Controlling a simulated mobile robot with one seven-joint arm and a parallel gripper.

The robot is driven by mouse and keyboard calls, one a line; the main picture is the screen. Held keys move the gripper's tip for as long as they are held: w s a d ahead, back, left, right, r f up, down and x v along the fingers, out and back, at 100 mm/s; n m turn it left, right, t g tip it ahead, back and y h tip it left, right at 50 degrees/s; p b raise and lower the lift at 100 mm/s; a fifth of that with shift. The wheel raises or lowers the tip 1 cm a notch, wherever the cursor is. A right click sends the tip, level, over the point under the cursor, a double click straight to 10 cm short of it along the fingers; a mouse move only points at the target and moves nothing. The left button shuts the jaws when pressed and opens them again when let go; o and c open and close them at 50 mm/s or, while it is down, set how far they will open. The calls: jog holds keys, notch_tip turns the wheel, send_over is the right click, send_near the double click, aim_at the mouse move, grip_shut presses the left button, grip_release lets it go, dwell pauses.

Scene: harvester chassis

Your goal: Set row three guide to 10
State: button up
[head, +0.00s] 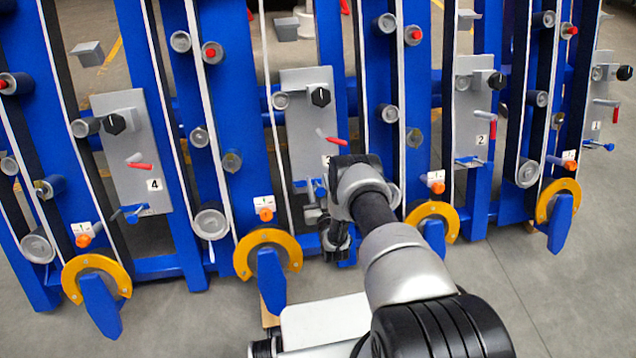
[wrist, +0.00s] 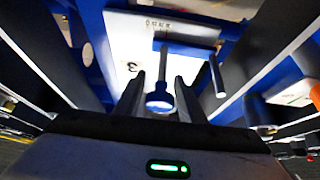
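The row three panel (head: 305,100) is a grey plate marked 3, and my arm covers its lower right part. It also shows in the wrist view (wrist: 125,45), upside down, with a small printed scale (wrist: 158,26). A blue guide (wrist: 163,75) with a rounded end stands out from this panel toward my camera. My gripper (wrist: 159,94) is open, with one dark finger on each side of the guide's rounded end. Gaps show on both sides, so the fingers do not appear shut on it. In the head view my gripper (head: 335,235) is low at the panel, partly hidden.
A second blue rod (wrist: 217,75) stands right of the guide. A red-handled lever (head: 335,140) is above on the panel. An orange knob (head: 265,214) and yellow arc (head: 268,240) are to the left. Blue uprights and belts flank the panel. The floor (head: 560,310) at right is clear.

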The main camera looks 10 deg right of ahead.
grip_shut()
jog(key=shift+d, duration=1.05)
jog(key=shift+o, duration=1.4)
grip_release()
